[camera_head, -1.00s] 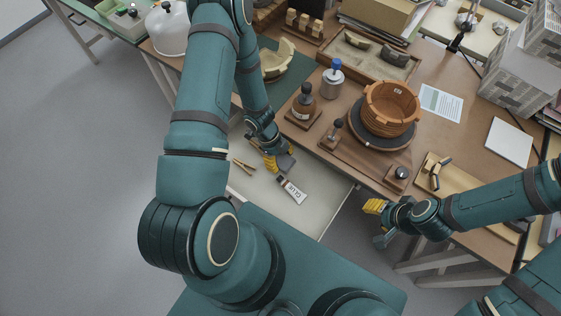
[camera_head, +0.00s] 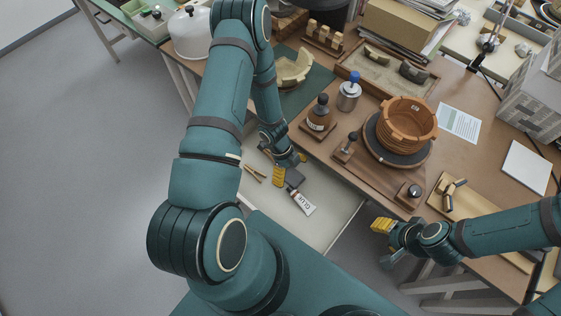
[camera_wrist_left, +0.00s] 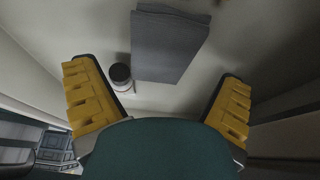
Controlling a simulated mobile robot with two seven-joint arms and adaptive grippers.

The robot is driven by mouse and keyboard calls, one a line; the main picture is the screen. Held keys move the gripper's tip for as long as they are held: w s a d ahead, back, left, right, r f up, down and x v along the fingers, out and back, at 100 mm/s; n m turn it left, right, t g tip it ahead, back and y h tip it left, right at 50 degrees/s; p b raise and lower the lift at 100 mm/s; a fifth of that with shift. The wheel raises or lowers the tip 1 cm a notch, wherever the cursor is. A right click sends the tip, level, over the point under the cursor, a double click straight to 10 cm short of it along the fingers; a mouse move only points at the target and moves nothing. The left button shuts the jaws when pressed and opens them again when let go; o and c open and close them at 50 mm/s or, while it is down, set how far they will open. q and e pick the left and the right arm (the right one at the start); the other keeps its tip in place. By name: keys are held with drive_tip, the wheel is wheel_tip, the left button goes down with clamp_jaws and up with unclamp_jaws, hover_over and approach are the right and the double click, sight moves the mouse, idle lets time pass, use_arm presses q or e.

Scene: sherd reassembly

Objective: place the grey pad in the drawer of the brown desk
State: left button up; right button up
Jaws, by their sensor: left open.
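The grey pad (camera_head: 295,177) lies in the open pale drawer (camera_head: 328,190) of the brown desk (camera_head: 455,100). In the left wrist view the pad (camera_wrist_left: 168,45) lies flat on the drawer floor, ahead of the fingers. My left gripper (camera_head: 291,167) is low over the drawer, open, its yellow fingers spread apart with the pad beyond and between them; it does not grip the pad. The left wrist view shows both fingers (camera_wrist_left: 158,85) wide apart. My right gripper (camera_head: 386,243) is open and empty in front of the desk, right of the drawer.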

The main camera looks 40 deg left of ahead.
use_arm(q)
drive_tip(key=a, duration=0.8)
drive_tip(key=w+a+p, duration=0.1)
drive_tip(key=a, duration=0.3)
drive_tip(key=shift+a+r, duration=0.1)
drive_tip(key=shift+r, duration=0.15)
drive_tip(key=shift+s, duration=0.15)
